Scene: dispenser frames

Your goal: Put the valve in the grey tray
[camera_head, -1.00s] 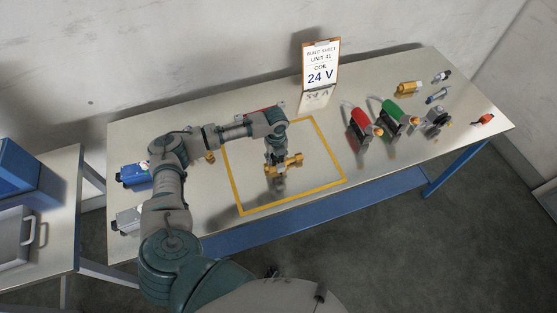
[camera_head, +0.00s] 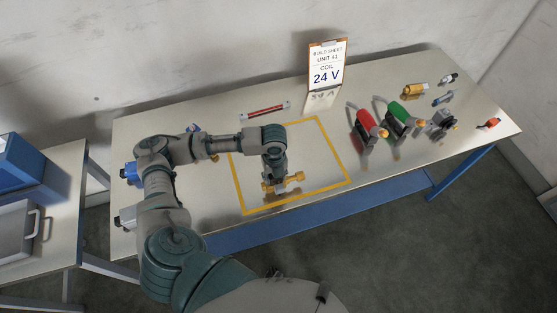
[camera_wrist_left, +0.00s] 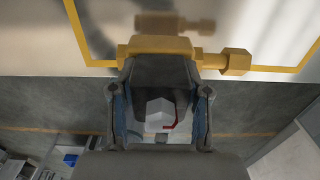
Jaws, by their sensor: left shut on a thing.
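The brass valve (camera_head: 294,179) is a yellow body with wider ends. My left gripper (camera_head: 274,178) points down and is shut on it, inside the yellow outlined square near the bench's front. In the left wrist view the valve (camera_wrist_left: 158,46) lies across the tips of the gripper (camera_wrist_left: 160,70). Its reflection shows apart from it, so it appears held above the bench. A grey container with a pale handle (camera_head: 14,236), which looks like the grey tray, is on the side table at the far left, cut by the picture edge. My right gripper is out of view.
A blue bin (camera_head: 18,160) stands behind the grey container. The side table (camera_head: 65,190) is separated from the bench by a gap. Red (camera_head: 364,124) and green (camera_head: 398,112) parts and several small fittings are on the right. A sign (camera_head: 326,65) stands at the back.

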